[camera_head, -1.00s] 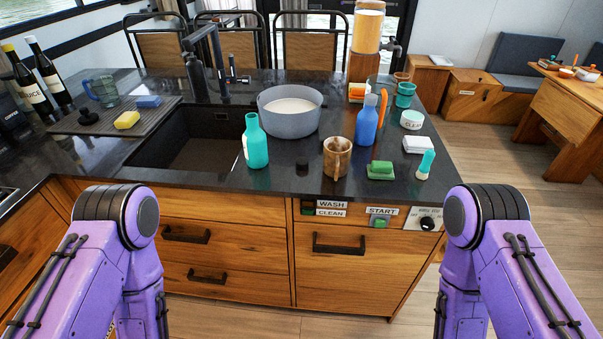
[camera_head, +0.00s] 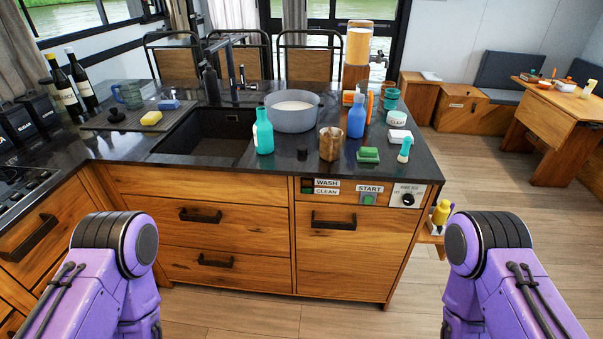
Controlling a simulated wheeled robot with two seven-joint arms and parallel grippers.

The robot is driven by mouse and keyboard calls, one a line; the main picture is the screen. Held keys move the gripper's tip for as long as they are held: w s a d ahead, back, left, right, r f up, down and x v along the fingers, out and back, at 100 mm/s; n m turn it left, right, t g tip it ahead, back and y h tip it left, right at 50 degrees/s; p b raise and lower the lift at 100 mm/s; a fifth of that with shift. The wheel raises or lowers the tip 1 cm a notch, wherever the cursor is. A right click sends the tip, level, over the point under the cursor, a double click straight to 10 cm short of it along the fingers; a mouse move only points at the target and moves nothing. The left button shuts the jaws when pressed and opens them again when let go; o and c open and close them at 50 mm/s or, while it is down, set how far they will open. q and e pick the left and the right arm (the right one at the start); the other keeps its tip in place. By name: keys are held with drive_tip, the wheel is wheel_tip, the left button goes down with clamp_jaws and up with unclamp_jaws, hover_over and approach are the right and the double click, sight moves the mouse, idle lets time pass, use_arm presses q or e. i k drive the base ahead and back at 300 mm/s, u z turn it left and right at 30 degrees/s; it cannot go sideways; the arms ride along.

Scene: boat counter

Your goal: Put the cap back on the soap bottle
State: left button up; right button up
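A teal bottle (camera_head: 264,133) stands upright on the dark counter, right of the sink. A small black round piece (camera_head: 302,152), which looks like a cap, lies on the counter to its right, apart from it. A blue bottle (camera_head: 357,117) stands further right, behind a brown mug (camera_head: 330,144). I cannot read a label that tells which bottle holds soap. Only purple links of my two arms show at the lower left and lower right; both grippers are out of view.
A grey basin (camera_head: 291,120) stands behind the teal bottle. A green sponge (camera_head: 368,155) and a teal-handled brush (camera_head: 405,149) lie near the counter's right front. A yellow bottle (camera_head: 441,212) sits on a side shelf. The sink (camera_head: 205,135) is left.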

sight(263, 129)
drive_tip(key=k, duration=0.65)
drive_tip(key=u, duration=0.75)
drive_tip(key=i, duration=1.6)
drive_tip(key=z, duration=0.3)
